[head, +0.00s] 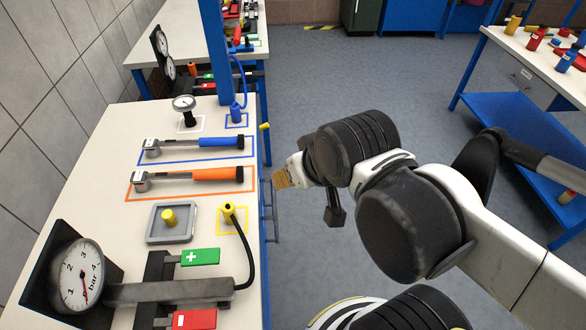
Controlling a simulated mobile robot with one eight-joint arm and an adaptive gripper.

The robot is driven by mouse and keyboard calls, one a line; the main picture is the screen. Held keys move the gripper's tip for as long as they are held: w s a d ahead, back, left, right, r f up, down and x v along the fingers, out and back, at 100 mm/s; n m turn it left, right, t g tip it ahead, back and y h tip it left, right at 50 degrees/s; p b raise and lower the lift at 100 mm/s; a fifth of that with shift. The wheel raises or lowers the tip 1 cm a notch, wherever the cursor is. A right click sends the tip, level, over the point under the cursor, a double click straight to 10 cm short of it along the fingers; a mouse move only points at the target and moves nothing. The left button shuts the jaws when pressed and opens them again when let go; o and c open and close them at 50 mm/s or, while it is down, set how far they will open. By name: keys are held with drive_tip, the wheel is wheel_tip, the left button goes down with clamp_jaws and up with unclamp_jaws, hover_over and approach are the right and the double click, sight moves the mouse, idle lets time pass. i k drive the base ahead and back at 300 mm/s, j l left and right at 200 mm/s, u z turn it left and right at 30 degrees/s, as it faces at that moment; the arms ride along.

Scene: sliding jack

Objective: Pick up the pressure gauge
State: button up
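A small round pressure gauge (184,104) with a white dial and dark stem stands at the back left of the workbench, in a white outlined square. A much larger gauge (82,275) marked "bar" is set in a dark housing at the front left. My gripper (281,180) shows as a tan tip at the end of my arm, just right of the bench edge. It is well right of and nearer than the small gauge, and apart from it. Its fingers are too small and turned away to tell whether they are open.
A blue-handled wrench (222,142) and an orange-handled wrench (218,174) lie in outlined areas. A grey tray (184,236) with a yellow part, a hose and a green plus block (200,257) are nearer. A blue post (214,50) rises behind. Floor is clear between benches.

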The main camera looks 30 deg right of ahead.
sight(184, 104)
drive_tip(key=u, duration=3.15)
drive_tip(key=k+l+z, duration=0.1)
drive_tip(key=l+z, duration=0.15)
drive_tip(key=z, duration=0.2)
drive_tip(key=l+z, duration=0.3)
drive_tip(key=z, duration=0.15)
drive_tip(key=l+z, duration=0.65)
drive_tip(key=z, duration=0.2)
drive_tip(key=l+z, duration=0.3)
drive_tip(key=z, duration=0.15)
drive_tip(key=i+l+z, duration=0.15)
drive_tip(key=z, duration=0.3)
drive_tip(key=i+l+z, duration=0.2)
drive_tip(key=z, duration=0.2)
drive_tip(key=l, duration=0.1)
